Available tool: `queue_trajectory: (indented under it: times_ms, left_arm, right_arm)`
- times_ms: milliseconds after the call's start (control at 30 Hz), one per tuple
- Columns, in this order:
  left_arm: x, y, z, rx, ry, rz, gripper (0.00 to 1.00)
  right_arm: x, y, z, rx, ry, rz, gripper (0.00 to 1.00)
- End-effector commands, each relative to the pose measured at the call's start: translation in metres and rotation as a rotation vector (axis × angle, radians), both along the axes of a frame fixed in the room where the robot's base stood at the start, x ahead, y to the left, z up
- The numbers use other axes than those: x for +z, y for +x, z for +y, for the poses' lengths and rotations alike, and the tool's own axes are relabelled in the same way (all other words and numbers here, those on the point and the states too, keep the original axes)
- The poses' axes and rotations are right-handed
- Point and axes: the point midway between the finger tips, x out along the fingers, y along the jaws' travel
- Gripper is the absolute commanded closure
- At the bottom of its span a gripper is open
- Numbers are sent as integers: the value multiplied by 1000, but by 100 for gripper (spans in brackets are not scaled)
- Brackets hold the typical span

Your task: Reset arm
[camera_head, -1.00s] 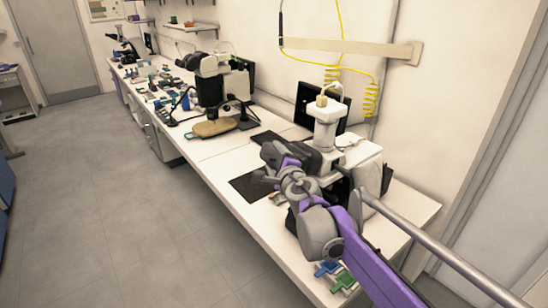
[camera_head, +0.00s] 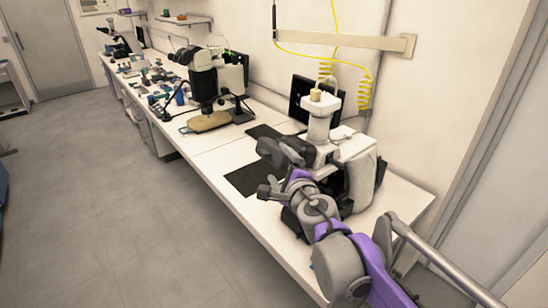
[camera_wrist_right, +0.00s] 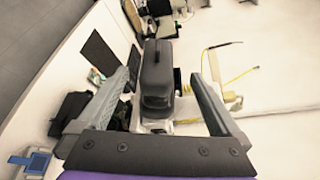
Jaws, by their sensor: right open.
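The electron microscope (camera_head: 355,150) is a white unit with a pale column, standing on the bench near its right end. My right gripper (camera_head: 272,188) is beside its front, at the end of my purple and grey arm. In the right wrist view my right gripper (camera_wrist_right: 162,76) has its two grey fingers spread wide. A dark grey block (camera_wrist_right: 158,70) of the microscope shows between the fingers, with no clear contact. It hides part of the white body behind it. My left gripper is out of view.
The white bench (camera_head: 205,150) runs to the back left. A black mat (camera_head: 248,179) lies by the gripper, and an optical microscope (camera_head: 203,85) stands farther back. A wall rail (camera_head: 345,46) carries yellow coiled tubes. The floor at left is clear.

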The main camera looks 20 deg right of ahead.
Motion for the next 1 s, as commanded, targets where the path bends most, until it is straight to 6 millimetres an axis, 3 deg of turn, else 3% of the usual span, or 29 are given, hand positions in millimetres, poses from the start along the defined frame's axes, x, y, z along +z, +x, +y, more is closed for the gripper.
queue_trajectory:
  times_ms: [100, 333, 467, 567, 667, 833, 1000]
  left_arm:
    - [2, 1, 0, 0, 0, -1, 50]
    - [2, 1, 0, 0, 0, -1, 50]
    - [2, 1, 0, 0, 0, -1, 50]
    - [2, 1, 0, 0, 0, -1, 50]
    - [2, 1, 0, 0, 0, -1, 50]
    - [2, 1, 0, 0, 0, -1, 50]
    - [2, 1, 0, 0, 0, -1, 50]
  right_arm:
    - [2, -12, 0, 0, 0, -1, 0]
    - [3, -18, 0, -6, 14, -2, 0]
    - [3, -26, -8, -77, 214, -27, 0]
    - [-2, -40, -22, -206, 573, -73, 0]
    - [-18, -63, -41, -380, 1044, -137, 0]
    - [-71, -110, -63, -717, 1853, -270, 0]
    - [-144, -166, -56, -1143, 2585, -467, 0]
